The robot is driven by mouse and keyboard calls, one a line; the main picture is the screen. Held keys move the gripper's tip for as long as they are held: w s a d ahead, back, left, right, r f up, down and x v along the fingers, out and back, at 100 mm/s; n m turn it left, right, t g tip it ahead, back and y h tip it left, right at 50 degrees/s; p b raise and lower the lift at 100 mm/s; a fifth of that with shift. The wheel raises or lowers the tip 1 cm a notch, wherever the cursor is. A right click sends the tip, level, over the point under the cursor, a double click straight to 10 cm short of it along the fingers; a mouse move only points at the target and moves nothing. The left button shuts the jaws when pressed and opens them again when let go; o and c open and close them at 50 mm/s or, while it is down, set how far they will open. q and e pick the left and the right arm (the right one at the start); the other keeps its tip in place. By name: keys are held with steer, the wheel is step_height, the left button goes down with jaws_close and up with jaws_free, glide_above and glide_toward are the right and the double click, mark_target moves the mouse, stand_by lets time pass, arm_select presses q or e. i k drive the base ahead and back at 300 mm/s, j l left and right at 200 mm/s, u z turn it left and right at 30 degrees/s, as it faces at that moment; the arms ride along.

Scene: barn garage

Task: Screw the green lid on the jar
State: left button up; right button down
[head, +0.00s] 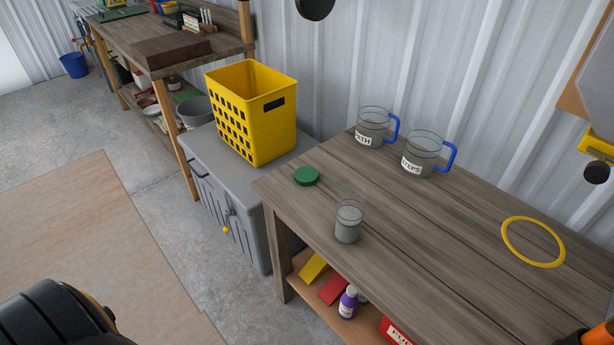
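The green lid (306,176) lies flat on the wooden workbench (440,255), near its far left corner. The jar (348,222) is a small clear glass one with greyish contents or a grey lower part. It stands upright on the bench near the left front edge, a little to the right of the lid and nearer to me. Its top appears uncovered. The lid and jar are apart. Neither of my grippers can be made out; only a dark rounded part at the lower left and a black and orange part at the lower right show.
Two glass mugs with blue handles, one (372,128) behind the other (423,154), stand near the wall. A yellow ring (533,242) lies to the right. A yellow basket (252,112) stands on a grey chest (240,190) left of the bench. The bench middle is clear.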

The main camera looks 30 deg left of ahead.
mark_target(352, 198)
steer(key=i+j, duration=0.15)
steer(key=j, duration=0.25)
steer(key=i+j, duration=0.15)
steer(key=j, duration=0.2)
steer(key=i+j, duration=0.2)
steer(key=j, duration=0.2)
steer(key=i+j, duration=0.15)
steer(key=j, duration=0.25)
steer(key=i+j, duration=0.15)
steer(key=j, duration=0.2)
steer(key=z, duration=0.05)
